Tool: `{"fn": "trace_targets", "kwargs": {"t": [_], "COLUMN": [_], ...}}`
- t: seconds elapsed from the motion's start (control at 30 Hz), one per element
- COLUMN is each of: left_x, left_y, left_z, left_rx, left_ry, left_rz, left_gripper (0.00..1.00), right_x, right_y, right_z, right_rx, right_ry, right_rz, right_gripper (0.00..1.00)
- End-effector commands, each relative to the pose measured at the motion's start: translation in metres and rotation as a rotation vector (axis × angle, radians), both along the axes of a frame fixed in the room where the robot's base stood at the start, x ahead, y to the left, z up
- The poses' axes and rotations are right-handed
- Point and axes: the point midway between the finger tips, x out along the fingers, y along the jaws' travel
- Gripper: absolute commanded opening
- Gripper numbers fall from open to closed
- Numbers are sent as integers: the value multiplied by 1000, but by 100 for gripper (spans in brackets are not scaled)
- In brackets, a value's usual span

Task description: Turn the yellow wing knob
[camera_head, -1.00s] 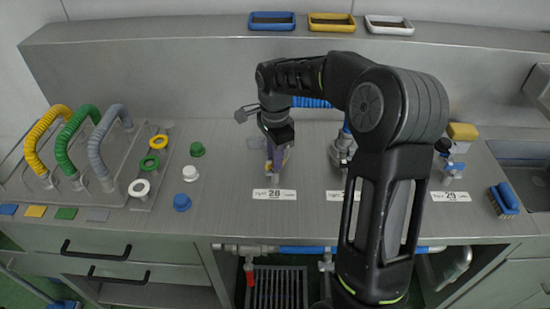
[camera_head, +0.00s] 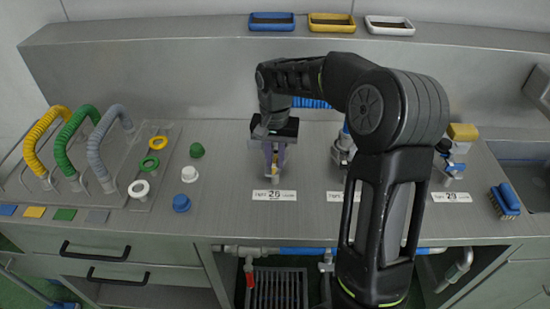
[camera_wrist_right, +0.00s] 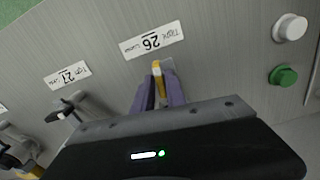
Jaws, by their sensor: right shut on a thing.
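The yellow wing knob (camera_head: 274,169) shows as a small yellow piece behind the tag marked 26 on the steel counter. In the right wrist view the yellow knob (camera_wrist_right: 157,68) shows between the purple fingers. My right gripper (camera_head: 275,172) points down over it and is shut on it; the fingers hide most of the knob and its fitting. The right gripper also shows in the right wrist view (camera_wrist_right: 159,88). My left gripper is not in view.
A metal fitting (camera_head: 343,150) stands to the right behind another tag, and a blue-handled one (camera_head: 455,165) farther right. Several coloured caps (camera_head: 182,203) and hoses (camera_head: 73,145) lie left. A brush (camera_head: 504,201) is at the right.

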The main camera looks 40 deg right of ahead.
Motion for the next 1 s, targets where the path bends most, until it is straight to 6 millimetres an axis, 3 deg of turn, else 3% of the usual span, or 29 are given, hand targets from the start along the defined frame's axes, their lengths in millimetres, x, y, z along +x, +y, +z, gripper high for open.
{"fn": "trace_targets", "kwargs": {"t": [1.0], "left_x": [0], "left_y": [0], "left_z": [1], "left_rx": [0], "left_ry": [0], "left_rz": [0], "left_gripper": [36], "right_x": [0], "right_y": [0], "right_z": [1], "right_rx": [0], "right_ry": [-1], "right_rz": [965], "right_gripper": [0]}}
